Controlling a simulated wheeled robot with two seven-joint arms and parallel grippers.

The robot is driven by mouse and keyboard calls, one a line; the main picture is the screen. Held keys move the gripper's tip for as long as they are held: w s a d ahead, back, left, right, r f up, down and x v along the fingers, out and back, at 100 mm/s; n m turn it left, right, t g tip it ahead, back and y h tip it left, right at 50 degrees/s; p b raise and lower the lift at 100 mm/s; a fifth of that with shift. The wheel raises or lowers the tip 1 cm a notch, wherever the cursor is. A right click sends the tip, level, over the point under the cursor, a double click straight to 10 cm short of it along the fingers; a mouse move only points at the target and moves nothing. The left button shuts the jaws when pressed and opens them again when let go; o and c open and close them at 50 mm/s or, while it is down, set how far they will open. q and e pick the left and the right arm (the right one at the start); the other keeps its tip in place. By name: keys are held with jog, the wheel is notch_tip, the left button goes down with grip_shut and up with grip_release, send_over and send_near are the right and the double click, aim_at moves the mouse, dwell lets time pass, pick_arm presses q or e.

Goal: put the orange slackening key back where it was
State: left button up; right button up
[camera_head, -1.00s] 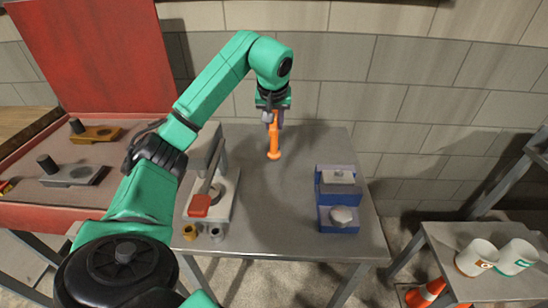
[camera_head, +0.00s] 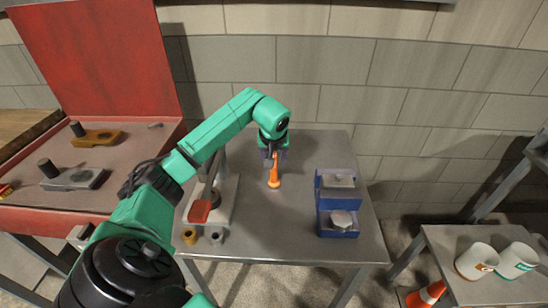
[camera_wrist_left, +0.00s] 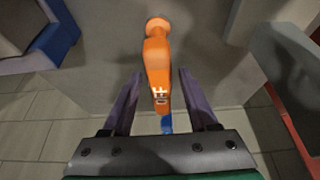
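The orange slackening key (camera_head: 274,174) is near the middle of the grey table, its wider round end toward me. Whether it stands on the table or hangs just above it I cannot tell. My left gripper (camera_head: 273,160) points down over its upper part. In the left wrist view, the key (camera_wrist_left: 157,65) runs between the two fingers (camera_wrist_left: 160,72) of my left gripper, with a gap visible on each side. The fingers look open around it. My right gripper is in neither view.
A blue fixture (camera_head: 337,206) stands to the right of the key. A grey fixture with a red-tipped lever (camera_head: 201,211) stands to the left. Two white mugs (camera_head: 476,261) stand on a low right table. Bare tabletop surrounds the key.

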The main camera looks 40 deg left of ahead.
pick_arm(q)
jog(key=shift+r, duration=0.4)
jog(key=b+v, duration=0.1)
jog(key=v, duration=1)
jog(key=shift+s+r, duration=0.1)
